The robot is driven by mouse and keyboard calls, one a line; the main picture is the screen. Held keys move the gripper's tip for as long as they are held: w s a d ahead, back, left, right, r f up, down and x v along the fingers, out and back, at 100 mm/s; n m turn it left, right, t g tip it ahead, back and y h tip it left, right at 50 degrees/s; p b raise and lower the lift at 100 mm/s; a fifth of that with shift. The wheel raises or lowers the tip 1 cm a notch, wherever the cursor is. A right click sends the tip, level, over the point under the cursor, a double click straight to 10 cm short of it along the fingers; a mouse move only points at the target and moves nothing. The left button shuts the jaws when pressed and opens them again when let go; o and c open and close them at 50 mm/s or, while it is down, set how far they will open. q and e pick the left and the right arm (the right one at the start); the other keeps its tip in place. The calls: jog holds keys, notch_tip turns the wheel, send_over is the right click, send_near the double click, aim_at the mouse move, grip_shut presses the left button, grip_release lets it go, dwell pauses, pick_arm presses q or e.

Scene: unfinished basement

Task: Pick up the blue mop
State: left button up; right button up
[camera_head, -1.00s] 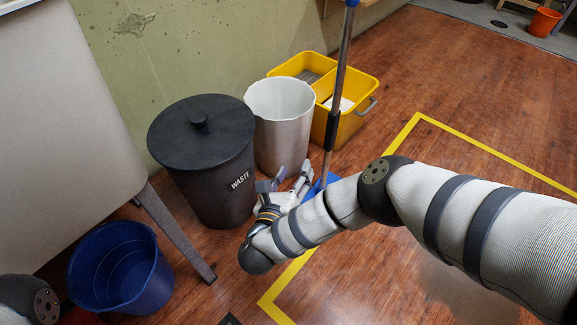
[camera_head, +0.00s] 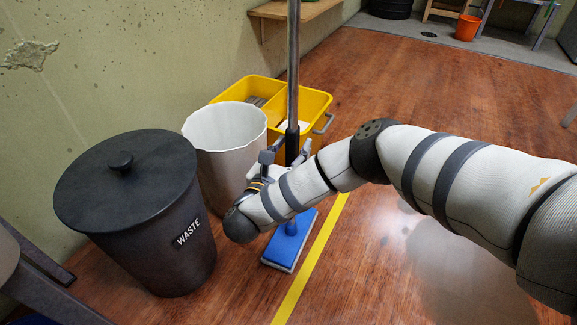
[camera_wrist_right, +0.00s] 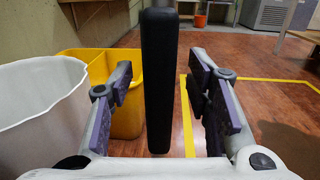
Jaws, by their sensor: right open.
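The blue mop stands upright, with its flat blue head (camera_head: 290,241) on the wood floor and its metal pole (camera_head: 293,60) rising out of the top of the head view. Its dark grip sleeve (camera_wrist_right: 159,80) stands between the fingers in the right wrist view. My right gripper (camera_head: 287,152) is open around the sleeve, with a gap visible on each side. My right forearm hides part of the lower pole. My left gripper is not in view.
A black waste bin (camera_head: 135,215) and a white bin (camera_head: 222,150) stand left of the mop. A yellow bucket (camera_head: 310,105) is just behind it. Yellow tape (camera_head: 315,255) marks the floor, which is clear on the right.

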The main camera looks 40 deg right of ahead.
jog(key=shift+w+d+r, duration=0.1)
jog(key=shift+d, duration=0.1)
grip_shut()
jog(key=shift+r, duration=0.1)
